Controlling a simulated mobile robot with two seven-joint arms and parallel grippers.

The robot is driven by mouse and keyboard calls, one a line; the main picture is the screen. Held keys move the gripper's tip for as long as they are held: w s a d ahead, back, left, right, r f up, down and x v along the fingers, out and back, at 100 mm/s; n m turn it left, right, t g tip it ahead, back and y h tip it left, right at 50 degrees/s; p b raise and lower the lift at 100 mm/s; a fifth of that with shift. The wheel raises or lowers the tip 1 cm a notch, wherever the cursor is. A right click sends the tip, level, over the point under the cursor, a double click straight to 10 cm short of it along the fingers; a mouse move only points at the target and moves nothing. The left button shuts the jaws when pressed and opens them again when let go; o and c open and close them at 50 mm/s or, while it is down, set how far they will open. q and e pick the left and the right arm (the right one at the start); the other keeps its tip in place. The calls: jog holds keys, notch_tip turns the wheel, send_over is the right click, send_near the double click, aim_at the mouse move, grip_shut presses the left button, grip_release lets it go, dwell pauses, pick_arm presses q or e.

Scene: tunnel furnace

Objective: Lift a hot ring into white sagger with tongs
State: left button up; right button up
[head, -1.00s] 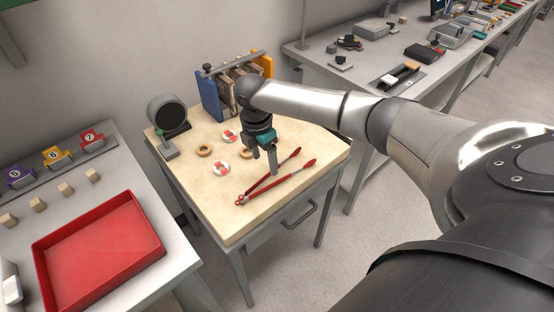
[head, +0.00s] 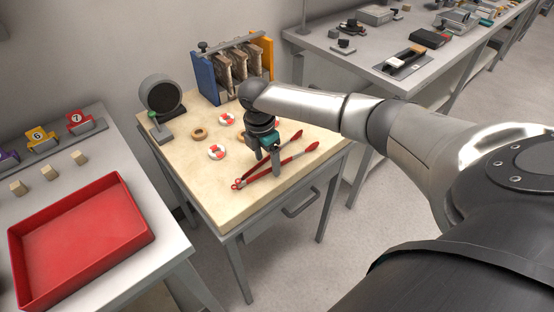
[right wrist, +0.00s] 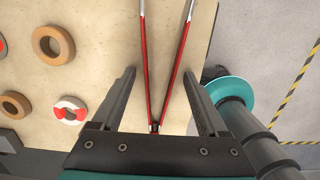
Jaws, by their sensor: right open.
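Red tongs (head: 300,155) lie on the pale top of the small table, their legs spread in a narrow V. They also show in the right wrist view (right wrist: 173,75), with the joined end near the gripper's palm. My right gripper (head: 268,164) is open over the tongs, one finger on each side of them; in the right wrist view its fingers (right wrist: 160,72) touch neither leg. Tan rings (head: 199,133) and red-and-white round pieces (head: 216,152) lie behind the tongs. I cannot tell which is hot. No white sagger is clearly recognisable. My left gripper is out of view.
A furnace (head: 205,78) with blue and orange sides and brown curtain strips stands at the table's back. A round dark-faced device (head: 160,95) stands at the back left. A red tray (head: 85,240) sits on the left bench. Another bench (head: 345,60) stands behind, right.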

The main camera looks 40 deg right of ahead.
jog(key=shift+f, duration=0.35)
jog(key=c, duration=0.7)
jog(key=shift+r, duration=0.1)
notch_tip(320, 180, up, 12)
jog(key=p, duration=1.3)
